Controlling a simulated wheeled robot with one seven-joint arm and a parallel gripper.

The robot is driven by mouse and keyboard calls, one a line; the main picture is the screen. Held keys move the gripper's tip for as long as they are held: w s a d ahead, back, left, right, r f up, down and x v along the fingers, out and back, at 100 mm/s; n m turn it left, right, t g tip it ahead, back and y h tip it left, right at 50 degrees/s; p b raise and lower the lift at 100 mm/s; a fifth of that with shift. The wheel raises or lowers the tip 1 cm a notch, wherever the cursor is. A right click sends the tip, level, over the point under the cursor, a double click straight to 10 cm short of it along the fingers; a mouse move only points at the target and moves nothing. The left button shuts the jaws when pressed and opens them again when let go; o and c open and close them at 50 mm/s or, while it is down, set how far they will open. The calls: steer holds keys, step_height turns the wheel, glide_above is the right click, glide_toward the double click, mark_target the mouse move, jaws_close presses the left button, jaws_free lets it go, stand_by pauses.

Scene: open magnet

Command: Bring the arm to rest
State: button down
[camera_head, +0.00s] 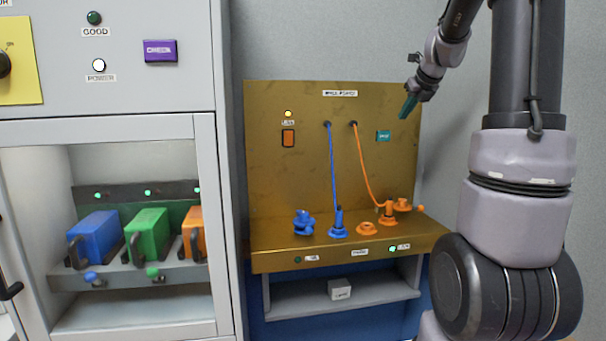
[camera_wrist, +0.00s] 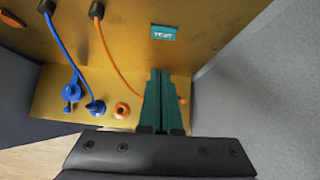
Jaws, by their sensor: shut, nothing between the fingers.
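My gripper (camera_head: 408,107) is at the end of my raised arm, in front of the upper right part of the brass panel (camera_head: 270,190). Its teal fingers are together and empty, and they also show in the wrist view (camera_wrist: 160,100). In the head view the fingers point down and left, close to the teal button (camera_head: 384,136) on the panel. In the wrist view that button (camera_wrist: 164,32) is just beyond the fingertips. I cannot tell the exact gap between fingers and panel.
A blue cable (camera_head: 332,165) and an orange cable (camera_head: 363,165) hang from the panel to plugs on its ledge (camera_head: 300,260). A grey cabinet (camera_head: 150,90) with blue, green and orange blocks stands on the left. A grey wall (camera_wrist: 260,90) is on the right.

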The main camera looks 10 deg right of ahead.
steer(key=s+a+f+n, duration=0.1)
steer(key=s+a+n, duration=0.5)
steer(key=s+n, duration=0.4)
steer(key=s+a+f+n+g+y, duration=0.1)
steer(key=s+a+n, duration=0.6)
steer(key=s+n, duration=0.3)
steer(key=s+a+f+n+g, duration=0.1)
steer(key=s+a+f+n, duration=0.1)
steer(key=s+a+n, duration=0.5)
steer(key=s+n, duration=0.3)
steer(key=n, duration=0.1)
steer(key=shift+s+a+y, duration=0.15)
steer(key=shift+s+y, duration=0.1)
steer(key=shift+y, duration=0.05)
